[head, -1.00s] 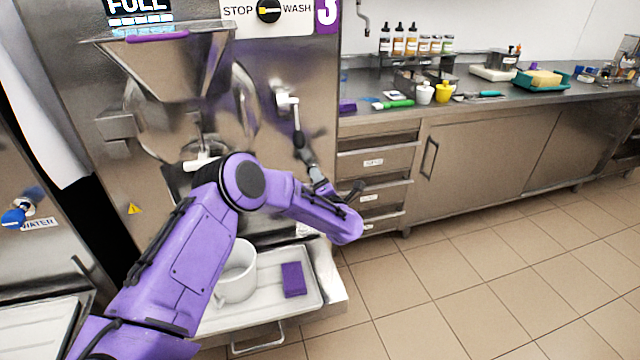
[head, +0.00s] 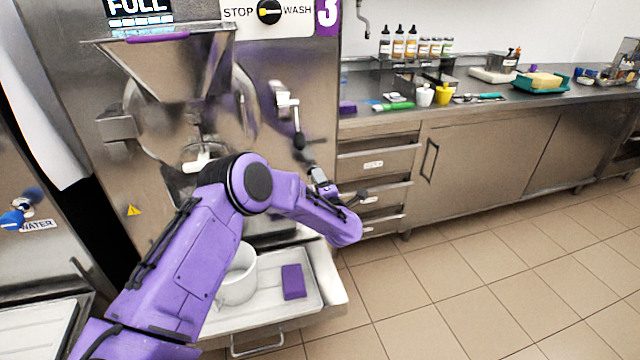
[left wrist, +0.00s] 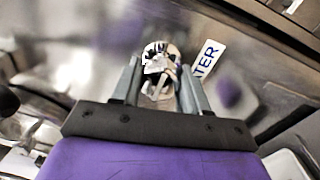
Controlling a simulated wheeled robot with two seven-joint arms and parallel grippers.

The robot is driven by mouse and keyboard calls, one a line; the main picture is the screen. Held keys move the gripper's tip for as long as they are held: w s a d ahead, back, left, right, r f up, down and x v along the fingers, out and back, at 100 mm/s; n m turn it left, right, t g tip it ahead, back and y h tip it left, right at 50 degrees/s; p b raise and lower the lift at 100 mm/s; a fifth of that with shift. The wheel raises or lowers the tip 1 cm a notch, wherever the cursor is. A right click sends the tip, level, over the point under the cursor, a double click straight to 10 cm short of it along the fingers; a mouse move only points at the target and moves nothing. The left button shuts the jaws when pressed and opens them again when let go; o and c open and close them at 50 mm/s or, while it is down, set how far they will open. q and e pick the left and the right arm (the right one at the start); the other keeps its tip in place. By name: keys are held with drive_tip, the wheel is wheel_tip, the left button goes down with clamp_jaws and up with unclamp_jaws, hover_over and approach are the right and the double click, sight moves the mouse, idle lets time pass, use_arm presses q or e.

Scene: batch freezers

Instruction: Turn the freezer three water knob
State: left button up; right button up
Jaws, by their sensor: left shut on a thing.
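The freezer three water knob, a chrome fitting, shows in the left wrist view (left wrist: 160,57) between my grey fingers, beside a white label (left wrist: 207,58) whose visible letters end in "ATER". In the head view the pale fitting (head: 284,97) is small on the right part of freezer three's steel front (head: 315,75). My left gripper (head: 294,110) reaches up to it, shut on it; the fingertips also show in the left wrist view (left wrist: 160,75). The exact finger contact is too small and blurred to make out. My right gripper is not in view.
A sliding-out tray (head: 318,290) below holds a white pot (head: 238,283) and a purple block (head: 293,281). A neighbouring freezer's blue water knob (head: 14,217) is at far left. A counter (head: 470,105) with bottles and tools stands right. The floor at lower right is clear.

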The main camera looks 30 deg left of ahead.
use_arm(q)
drive_tip(key=o, duration=1)
drive_tip(key=shift+o, duration=0.2)
drive_tip(key=b+v, duration=0.1)
drive_tip(key=v, duration=0.9)
drive_tip(key=shift+s+d, duration=0.25)
